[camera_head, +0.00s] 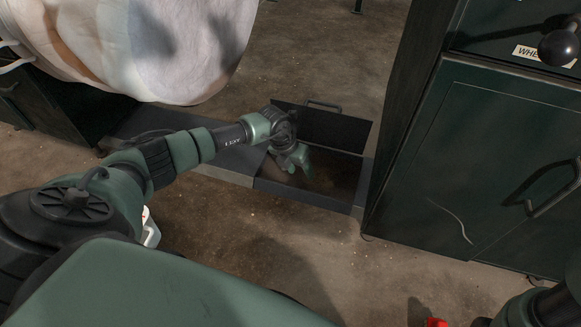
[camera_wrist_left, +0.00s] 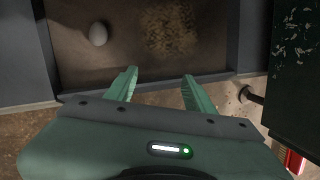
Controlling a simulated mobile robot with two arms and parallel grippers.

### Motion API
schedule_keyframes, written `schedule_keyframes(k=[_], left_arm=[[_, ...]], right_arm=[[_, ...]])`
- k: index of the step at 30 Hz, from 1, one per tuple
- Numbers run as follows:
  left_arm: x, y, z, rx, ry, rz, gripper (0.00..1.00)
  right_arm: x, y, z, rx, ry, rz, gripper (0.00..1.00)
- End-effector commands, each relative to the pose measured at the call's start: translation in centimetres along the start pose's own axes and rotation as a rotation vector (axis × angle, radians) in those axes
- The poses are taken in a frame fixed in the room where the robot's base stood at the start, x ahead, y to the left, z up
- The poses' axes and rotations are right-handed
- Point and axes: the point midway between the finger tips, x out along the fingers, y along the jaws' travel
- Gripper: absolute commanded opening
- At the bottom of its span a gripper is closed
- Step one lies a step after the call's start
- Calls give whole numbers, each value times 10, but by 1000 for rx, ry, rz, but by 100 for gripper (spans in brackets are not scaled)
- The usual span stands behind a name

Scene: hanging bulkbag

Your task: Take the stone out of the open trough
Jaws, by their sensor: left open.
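The open trough (camera_head: 300,192) lies low between dark cabinets in the head view, its dark lid (camera_head: 325,128) raised at the back. The trough's wall also shows in the left wrist view (camera_wrist_left: 240,38). A pale, egg-shaped stone (camera_wrist_left: 98,34) lies on the trough floor, left of a patch of grain (camera_wrist_left: 168,30). I cannot make out the stone in the head view. My left gripper (camera_head: 297,162) is over the trough in the head view. Its open, empty fingers (camera_wrist_left: 159,76) show in the left wrist view, apart from the stone, which is beyond and left of them.
A large whitish bulk bag (camera_head: 150,45) hangs at the upper left. A tall dark green cabinet (camera_head: 480,160) stands close to the trough's right side. A white container (camera_head: 150,230) is partly hidden behind my left arm. Bare floor (camera_head: 270,240) lies in front of the trough.

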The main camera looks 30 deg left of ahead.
Motion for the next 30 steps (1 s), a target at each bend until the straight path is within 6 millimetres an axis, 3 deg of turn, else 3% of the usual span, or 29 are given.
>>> schedule_keyframes(k=[1,3,7,20,30], left_arm=[[1,31,9,1,-18,75,54],[-4,60,18,4,-33,152,54],[-6,88,24,4,-46,220,54],[24,96,25,5,-48,226,54],[63,102,24,6,-48,224,54]], right_arm=[[-2,-2,-7,-2,17,-5,34],[1,-3,-10,-3,27,-10,34],[1,-5,-14,-5,36,-13,34],[-25,-10,-22,-5,36,-14,34],[-66,-18,-35,-5,36,-14,34]])
